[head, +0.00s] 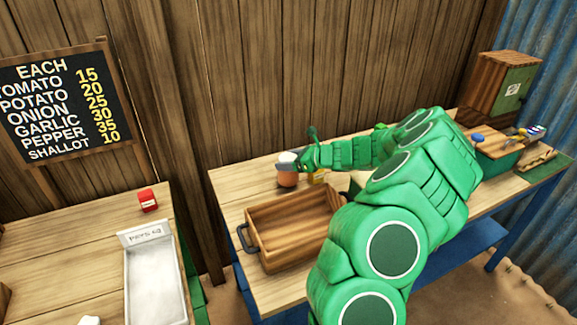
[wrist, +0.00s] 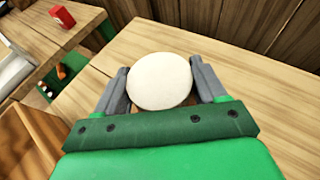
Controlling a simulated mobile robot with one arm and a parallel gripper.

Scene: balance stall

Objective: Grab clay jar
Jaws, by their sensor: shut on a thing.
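The clay jar (head: 287,176) stands on the wooden table near its back left, behind the wooden tray. It has an orange-brown body and a pale top. In the wrist view its round white top (wrist: 160,81) lies between the two grey fingers. My gripper (head: 296,163) reaches the jar from the right with my green arm stretched over the table. It also shows in the wrist view (wrist: 163,88), with its fingers closed on both sides of the jar. The jar's lower body is hidden in the wrist view.
A wooden tray (head: 262,246) with a dark handle stands in front of the jar. A yellow thing (head: 318,176) is partly hidden beside my gripper. A red box (head: 147,200) and a white tray (head: 156,287) are on the left table. A wooden box (head: 490,85) stands far right.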

